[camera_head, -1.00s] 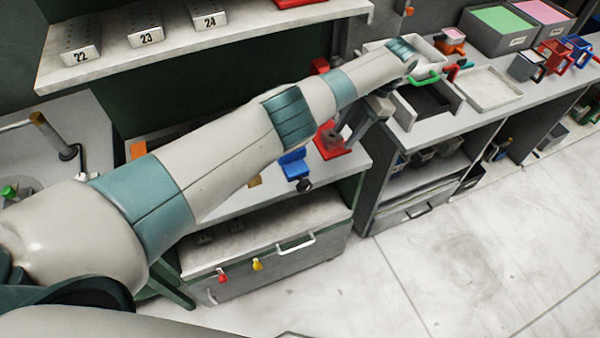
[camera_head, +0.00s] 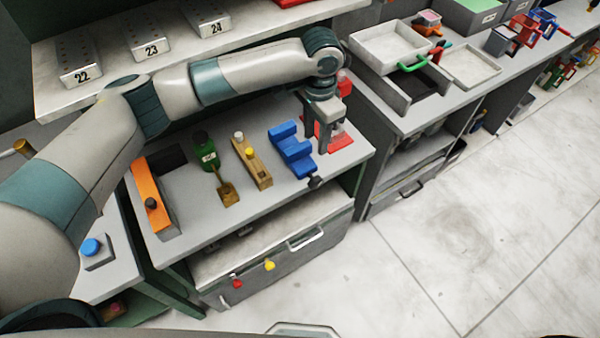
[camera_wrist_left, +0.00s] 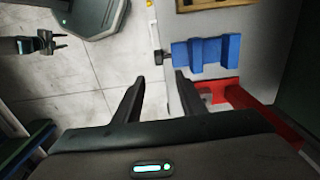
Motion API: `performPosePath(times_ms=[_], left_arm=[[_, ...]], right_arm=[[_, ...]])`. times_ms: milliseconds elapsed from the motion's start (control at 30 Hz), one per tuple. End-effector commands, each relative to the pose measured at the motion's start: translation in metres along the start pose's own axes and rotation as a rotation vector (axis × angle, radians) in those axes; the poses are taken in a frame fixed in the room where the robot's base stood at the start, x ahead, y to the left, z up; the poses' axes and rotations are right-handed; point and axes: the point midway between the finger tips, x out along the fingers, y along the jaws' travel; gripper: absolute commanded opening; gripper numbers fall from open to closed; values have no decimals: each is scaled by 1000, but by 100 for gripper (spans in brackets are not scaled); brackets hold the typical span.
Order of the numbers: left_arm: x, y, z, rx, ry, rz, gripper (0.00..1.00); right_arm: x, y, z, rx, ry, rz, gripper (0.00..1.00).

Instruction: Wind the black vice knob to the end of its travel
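A blue vice (camera_head: 291,150) sits near the front right of the workbench, with its black knob (camera_head: 315,182) at the front edge. In the left wrist view the blue vice (camera_wrist_left: 205,54) is upper right, and the black knob (camera_wrist_left: 160,56) is at its left end. My left gripper (camera_head: 315,138) points down beside the vice, just right of it. Its fingers are apart and empty (camera_wrist_left: 159,78), and the knob lies beyond them, untouched. My right gripper (camera_wrist_left: 52,41) shows small at the upper left of the wrist view, fingers apart and empty.
A red device (camera_head: 342,138) stands close behind and right of the left gripper. A shelf (camera_head: 120,82) hangs above. Floor in front is clear.

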Motion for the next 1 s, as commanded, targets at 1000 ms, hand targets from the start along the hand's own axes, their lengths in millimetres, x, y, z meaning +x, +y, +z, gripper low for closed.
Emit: performPosePath(times_ms=[1000], left_arm=[[69,2,3,-1,-5,3,38]], right_arm=[[7,-8,-1,2,2,-8,40]])
